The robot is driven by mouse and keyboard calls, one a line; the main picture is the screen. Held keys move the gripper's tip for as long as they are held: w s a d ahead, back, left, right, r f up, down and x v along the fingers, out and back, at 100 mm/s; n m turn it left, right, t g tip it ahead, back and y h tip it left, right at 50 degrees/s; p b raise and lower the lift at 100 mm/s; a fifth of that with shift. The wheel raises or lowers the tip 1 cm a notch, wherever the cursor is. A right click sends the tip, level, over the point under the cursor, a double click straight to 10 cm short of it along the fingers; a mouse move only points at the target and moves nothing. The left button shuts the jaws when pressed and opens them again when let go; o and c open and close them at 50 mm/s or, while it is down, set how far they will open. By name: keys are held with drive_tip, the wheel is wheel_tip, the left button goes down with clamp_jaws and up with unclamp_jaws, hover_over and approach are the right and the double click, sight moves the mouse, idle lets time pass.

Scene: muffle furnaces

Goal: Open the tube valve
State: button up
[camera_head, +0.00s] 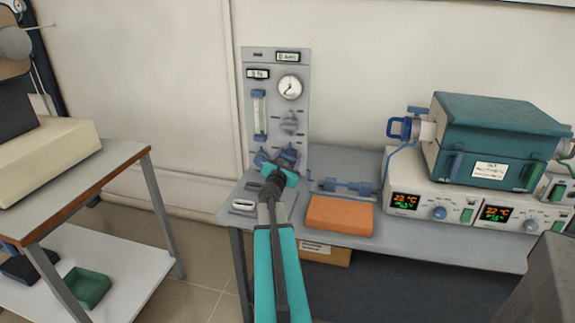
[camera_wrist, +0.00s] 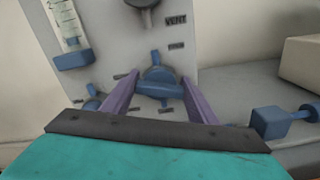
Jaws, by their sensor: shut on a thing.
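The grey gas panel (camera_head: 273,100) stands upright at the back of the bench and carries a gauge, a flow meter and several valve knobs. A blue valve knob (camera_wrist: 160,85) low on the panel sits between my gripper's two purple fingers. My gripper (camera_head: 287,160) reaches the lower panel from the front, and in the wrist view my gripper (camera_wrist: 160,78) is shut on this blue knob. The arm hides part of the lower panel in the head view. I cannot read a label naming this knob as the tube valve.
A second blue knob (camera_wrist: 92,104) is close at left, and a grey knob (camera_wrist: 142,3) is above near the VENT label. Blue fittings (camera_head: 341,187) and an orange block (camera_head: 340,215) lie to the right. The teal tube furnace (camera_head: 495,135) stands further right.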

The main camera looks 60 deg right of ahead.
drive_tip(key=m+b, duration=0.4)
drive_tip(key=b, duration=0.1)
drive_tip(key=shift+s+d+f, duration=0.15)
drive_tip(key=m+b, duration=0.3)
drive_tip(key=b, duration=0.1)
drive_tip(key=shift+f+m+b, duration=0.1)
drive_tip(key=shift+m+b, duration=0.3)
drive_tip(key=m+b, duration=0.3)
drive_tip(key=shift+b, duration=0.4)
drive_tip(key=m+b, duration=0.3)
drive_tip(key=shift+m, duration=0.4)
drive_tip(key=o, duration=1)
drive_tip(key=shift+o, duration=0.2)
